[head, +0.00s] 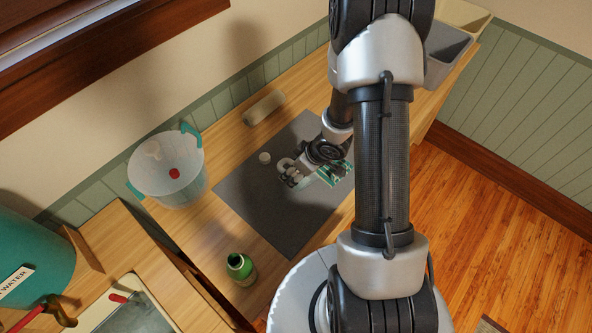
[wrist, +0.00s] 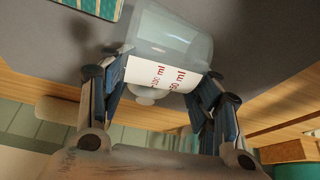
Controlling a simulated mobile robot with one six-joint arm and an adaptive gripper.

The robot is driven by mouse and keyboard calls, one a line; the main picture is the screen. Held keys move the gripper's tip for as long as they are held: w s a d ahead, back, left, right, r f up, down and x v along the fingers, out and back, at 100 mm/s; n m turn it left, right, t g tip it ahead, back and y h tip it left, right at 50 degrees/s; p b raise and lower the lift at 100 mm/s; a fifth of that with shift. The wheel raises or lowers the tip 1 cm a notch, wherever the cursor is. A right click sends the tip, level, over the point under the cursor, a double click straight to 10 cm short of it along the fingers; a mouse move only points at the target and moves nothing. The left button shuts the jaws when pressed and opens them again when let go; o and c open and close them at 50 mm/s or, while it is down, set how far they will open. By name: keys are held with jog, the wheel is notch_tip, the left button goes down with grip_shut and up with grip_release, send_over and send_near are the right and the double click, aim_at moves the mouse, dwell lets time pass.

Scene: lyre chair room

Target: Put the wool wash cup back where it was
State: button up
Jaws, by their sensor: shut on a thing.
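The wool wash cup (wrist: 172,42) is a clear, pale measuring cup with a white label reading 100 ml and 50 ml in red. In the wrist view it sits between the two fingers of my gripper (wrist: 165,75), which is shut on it. The cup looks tilted in this view. In the head view my gripper (head: 288,172) is low over the grey mat (head: 270,205). The cup is too small and too covered there to make out clearly, and I cannot tell whether it touches the mat.
A small whitish round thing (head: 264,157) is just left of my gripper. A teal patterned piece (head: 338,171) lies to its right, partly hidden. The mat's lower part is clear.

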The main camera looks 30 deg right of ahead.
jog(key=shift+f, duration=0.15)
jog(key=o, duration=1.2)
